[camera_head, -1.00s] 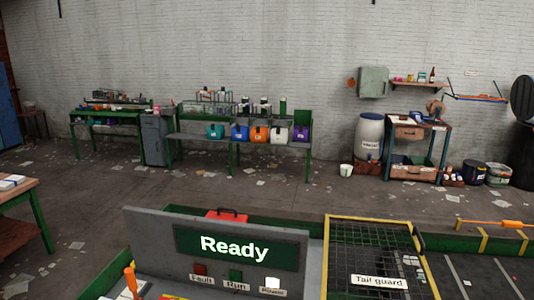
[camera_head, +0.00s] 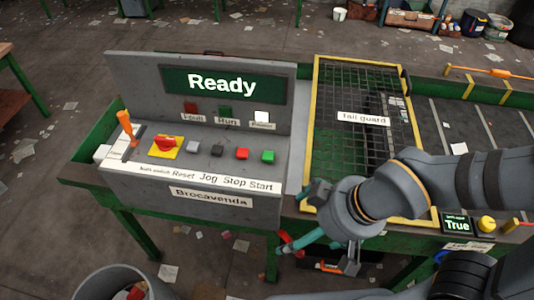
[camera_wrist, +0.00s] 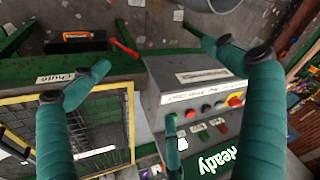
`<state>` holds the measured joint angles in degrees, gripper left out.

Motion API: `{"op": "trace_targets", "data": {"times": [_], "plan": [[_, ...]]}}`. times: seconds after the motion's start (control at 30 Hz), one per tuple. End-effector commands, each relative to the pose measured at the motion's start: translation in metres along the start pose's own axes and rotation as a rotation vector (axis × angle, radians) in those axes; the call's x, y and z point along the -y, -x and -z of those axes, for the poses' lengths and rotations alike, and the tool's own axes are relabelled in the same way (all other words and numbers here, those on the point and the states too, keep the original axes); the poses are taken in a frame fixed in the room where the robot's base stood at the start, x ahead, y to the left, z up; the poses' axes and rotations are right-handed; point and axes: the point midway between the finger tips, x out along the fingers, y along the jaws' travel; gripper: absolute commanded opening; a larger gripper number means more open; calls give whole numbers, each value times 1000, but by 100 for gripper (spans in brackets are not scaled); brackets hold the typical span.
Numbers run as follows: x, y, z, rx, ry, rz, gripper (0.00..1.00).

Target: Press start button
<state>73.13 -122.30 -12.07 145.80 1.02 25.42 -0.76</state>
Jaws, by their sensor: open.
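The green start button (camera_head: 267,156) is the rightmost control on the grey control panel (camera_head: 175,206), above the "Start" label. The red stop button (camera_head: 242,153) is just left of it. The display (camera_head: 222,84) reads "Ready". My gripper (camera_head: 308,218) is open and empty, to the right of and in front of the panel, apart from the start button. In the wrist view my gripper (camera_wrist: 155,58) has its teal fingers spread, with the panel (camera_wrist: 175,75) upside down beyond them. I cannot clearly make out the start button there; a finger covers that area.
Left of the stop button are a black jog button (camera_head: 217,150), a grey reset button (camera_head: 193,147) and a red main switch (camera_head: 165,146) on yellow. An orange lever (camera_head: 125,123) stands at far left. The yellow-framed tail guard (camera_head: 318,120) lies right of the panel. A bin (camera_head: 85,288) is below.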

Motion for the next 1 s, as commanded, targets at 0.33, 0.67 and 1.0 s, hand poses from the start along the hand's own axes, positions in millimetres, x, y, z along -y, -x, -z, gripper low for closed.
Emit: {"op": "trace_targets", "data": {"times": [0.33, 0.67, 1.0], "plan": [[0, 0, 0, 0, 0, 0, 87], [0, 0, 0, 0, 0, 0, 68], [0, 0, 0, 0, 0, 0, 48]]}}
